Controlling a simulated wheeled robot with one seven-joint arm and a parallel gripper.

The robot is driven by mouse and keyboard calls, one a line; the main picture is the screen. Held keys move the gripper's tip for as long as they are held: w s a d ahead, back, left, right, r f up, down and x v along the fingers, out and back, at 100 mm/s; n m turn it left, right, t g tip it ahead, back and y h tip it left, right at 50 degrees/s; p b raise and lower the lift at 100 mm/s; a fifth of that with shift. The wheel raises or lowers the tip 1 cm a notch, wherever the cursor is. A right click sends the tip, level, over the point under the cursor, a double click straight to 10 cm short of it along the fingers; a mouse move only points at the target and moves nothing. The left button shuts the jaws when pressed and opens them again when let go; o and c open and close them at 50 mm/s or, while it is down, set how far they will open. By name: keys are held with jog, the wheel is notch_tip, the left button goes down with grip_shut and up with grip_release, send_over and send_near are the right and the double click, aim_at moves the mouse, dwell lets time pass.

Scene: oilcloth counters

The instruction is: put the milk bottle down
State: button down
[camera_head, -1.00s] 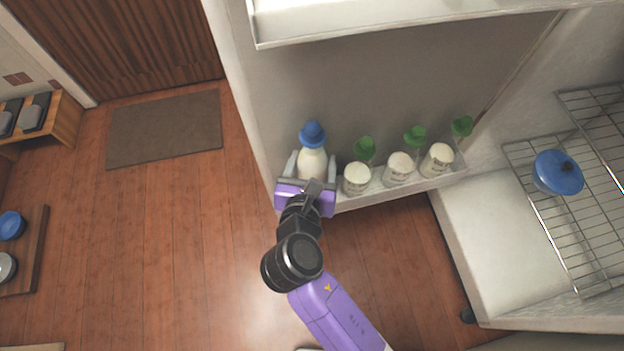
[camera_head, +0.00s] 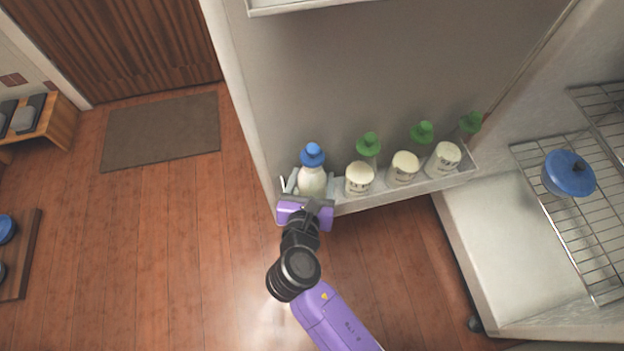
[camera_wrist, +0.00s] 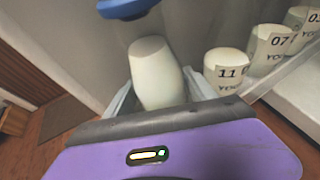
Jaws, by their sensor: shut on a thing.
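The milk bottle (camera_head: 312,181) is white with a blue cap. It stands upright at the left end of the fridge door shelf (camera_head: 400,189). My gripper (camera_head: 308,190) has its fingers around the bottle's body and is shut on it. In the wrist view the bottle (camera_wrist: 158,75) is between the two fingers, its blue cap (camera_wrist: 127,8) cut by the top edge. Whether its base touches the shelf floor is hidden by the gripper and the shelf's front.
Several white yogurt tubs, the nearest one (camera_head: 359,179) just right of the bottle, fill the shelf's front. Green-capped bottles (camera_head: 369,144) stand behind them. A blue lidded pot (camera_head: 568,174) sits on a wire rack (camera_head: 558,220) at right.

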jog(key=shift+r, duration=0.1)
jog(key=c, duration=0.6)
grip_release()
jog(key=p+v, duration=0.3)
jog(key=v, duration=0.9)
jog(key=shift+s, duration=0.1)
